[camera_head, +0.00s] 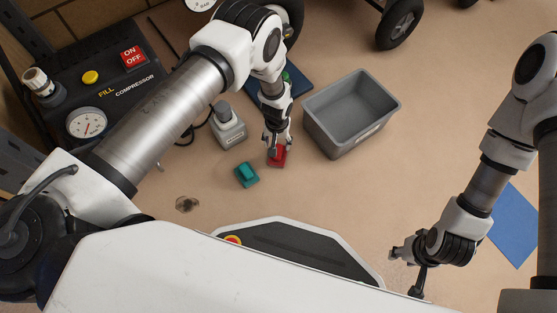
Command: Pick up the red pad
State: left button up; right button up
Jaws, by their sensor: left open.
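The red pad (277,159) is a small red block on the tan floor, left of the grey bin. My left gripper (277,150) reaches down over it from above, and its fingers cover part of the pad. The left gripper is open, with its fingertips at the pad; I cannot tell whether they touch it. My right gripper (406,270) is at the lower right, far from the pad. Its fingers look spread apart with nothing between them.
A grey bin (320,134) stands just right of the pad. A compressor (118,79) stands upper left. A blue sheet (515,232) lies at right. A hex nut (187,204) is lower left.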

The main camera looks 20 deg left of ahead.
aim_at(278, 154)
pick_arm(q)
jog(key=f+b, duration=0.2)
jog(key=f, duration=0.1)
jog(key=f+b, duration=0.2)
jog(key=f, duration=0.2)
jog(key=shift+w+d+b, duration=0.1)
jog(key=shift+w+b, duration=0.1)
jog(key=shift+b, duration=0.1)
jog(key=shift+r, duration=0.2)
jog(key=shift+c, duration=0.3)
grip_shut()
